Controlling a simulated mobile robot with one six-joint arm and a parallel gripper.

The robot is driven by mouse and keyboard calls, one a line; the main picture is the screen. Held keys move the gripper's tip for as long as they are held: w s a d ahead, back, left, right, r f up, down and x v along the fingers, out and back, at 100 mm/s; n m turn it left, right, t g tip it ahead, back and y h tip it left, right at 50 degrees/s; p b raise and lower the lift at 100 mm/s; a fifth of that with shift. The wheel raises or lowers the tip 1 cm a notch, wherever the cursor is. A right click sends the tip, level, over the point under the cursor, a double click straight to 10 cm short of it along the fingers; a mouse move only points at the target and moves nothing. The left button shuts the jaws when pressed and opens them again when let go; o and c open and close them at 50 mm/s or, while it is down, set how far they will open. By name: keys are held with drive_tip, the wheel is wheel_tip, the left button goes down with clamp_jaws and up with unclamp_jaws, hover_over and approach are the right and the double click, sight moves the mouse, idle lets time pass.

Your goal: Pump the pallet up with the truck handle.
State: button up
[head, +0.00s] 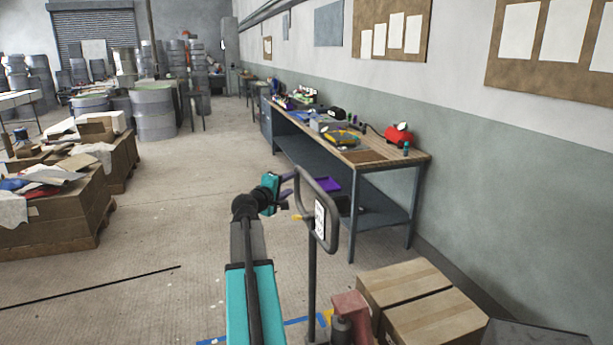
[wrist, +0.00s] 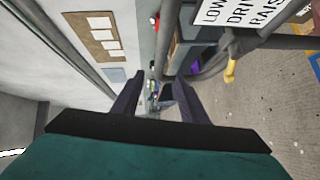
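The truck handle (head: 333,228) is a dark grey upright loop on a thin post, with a white label plate and a small yellow lever. My gripper (head: 289,187) is at the loop's upper left side. The label (wrist: 245,14) and yellow lever (wrist: 231,70) are beyond. A red truck part (head: 351,306) shows at the post's foot. The pallet under the nearby cartons is not visible.
Two cardboard cartons (head: 425,302) lie right of the post. A workbench (head: 362,163) with tools and a red machine stands along the right wall. Loaded boxes (head: 55,222) on pallets stand at the left. The floor between is mostly clear.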

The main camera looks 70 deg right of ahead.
sight(303, 176)
drive_tip(key=shift+d, duration=0.1)
drive_tip(key=shift+s+d+f+p, duration=0.2)
drive_tip(key=shift+d+p, duration=0.4)
drive_tip(key=shift+d, duration=1.35)
drive_tip(key=shift+s+d+f+p, duration=0.1)
drive_tip(key=shift+d+f+p, duration=0.35)
drive_tip(key=shift+d, duration=1.5)
drive_tip(key=shift+s+d+f+p, duration=0.15)
drive_tip(key=shift+d+p, duration=0.55)
drive_tip(key=shift+d, duration=1.25)
drive_tip(key=shift+s+d+f, duration=0.1)
drive_tip(key=shift+d+f, duration=0.05)
drive_tip(key=shift+d, duration=0.7)
